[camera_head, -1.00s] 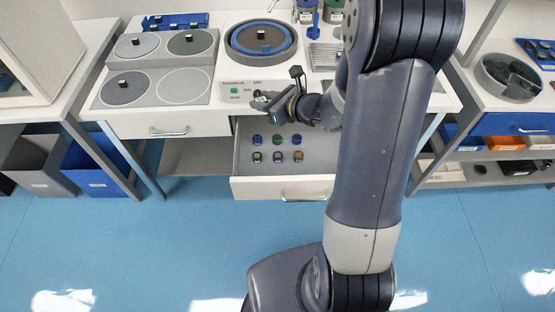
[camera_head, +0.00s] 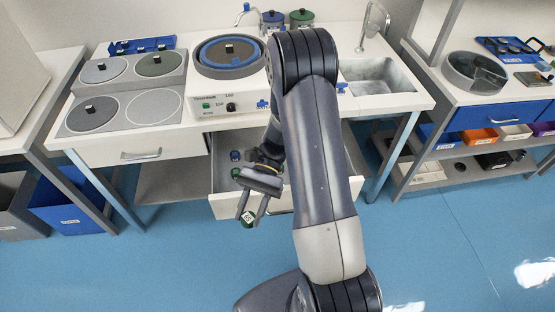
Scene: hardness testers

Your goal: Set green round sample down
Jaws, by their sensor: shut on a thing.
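My gripper (camera_head: 252,212) is shut on the green round sample (camera_head: 249,219), a small green piece with a white label on its face. It holds the sample in front of the open drawer's front edge, with blue floor behind it in the picture. The open drawer (camera_head: 224,205) is white and grey, under the bench. A blue round sample (camera_head: 235,155) and a green one (camera_head: 235,173) show at its left. The rest of the drawer's contents are hidden behind my gripper and arm.
A polishing machine (camera_head: 231,53) with a blue ring stands on the white bench. Grey and green discs (camera_head: 159,64) are at its left, a sink (camera_head: 380,82) at the right. A round divided tray (camera_head: 475,72) is on the right bench. The floor in front is clear.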

